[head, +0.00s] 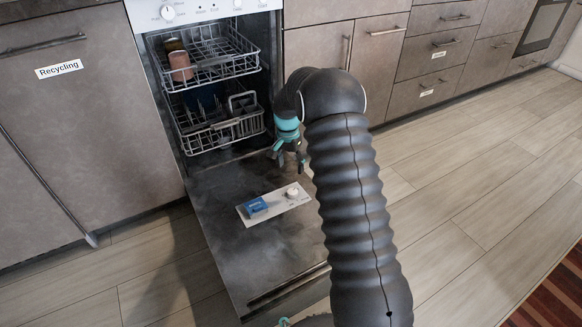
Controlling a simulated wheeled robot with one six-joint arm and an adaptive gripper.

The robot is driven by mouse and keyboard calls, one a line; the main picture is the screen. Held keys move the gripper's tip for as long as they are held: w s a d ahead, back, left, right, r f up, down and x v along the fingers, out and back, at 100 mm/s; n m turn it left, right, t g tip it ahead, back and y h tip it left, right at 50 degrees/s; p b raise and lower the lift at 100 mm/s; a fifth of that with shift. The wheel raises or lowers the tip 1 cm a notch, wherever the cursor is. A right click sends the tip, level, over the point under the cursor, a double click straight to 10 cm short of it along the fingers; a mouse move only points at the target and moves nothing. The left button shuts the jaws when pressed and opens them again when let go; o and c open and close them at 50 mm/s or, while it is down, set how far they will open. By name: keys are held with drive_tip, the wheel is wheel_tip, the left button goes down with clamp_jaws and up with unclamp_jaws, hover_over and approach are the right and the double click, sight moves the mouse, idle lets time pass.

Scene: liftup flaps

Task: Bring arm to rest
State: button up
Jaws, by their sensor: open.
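My gripper (290,160) shows in the head view at the end of my black ribbed arm. It points down above the open dishwasher door (225,205), close to the right side of the racks. Its fingers are apart, with nothing seen between them. My arm crosses the middle of the picture and hides part of the door's right side and the floor behind it.
The dishwasher stands open with an upper rack (215,70) holding cups (180,66) and a lower rack (225,130). A white plate with a blue item (256,206) lies on the door. Cabinets (375,55) line the back.

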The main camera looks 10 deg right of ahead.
idle(0.4)
drive_tip(key=s+n+g, duration=0.1)
drive_tip(key=s+n, duration=0.3)
drive_tip(key=s, duration=0.3)
drive_tip(key=s+r+n+t+p, duration=0.4)
drive_tip(key=s+r+t+p, duration=0.3)
drive_tip(key=s+r, duration=2.7)
drive_tip(key=shift+d+r+p, duration=0.35)
drive_tip(key=shift+r+p, duration=0.35)
drive_tip(key=shift+p, duration=0.25)
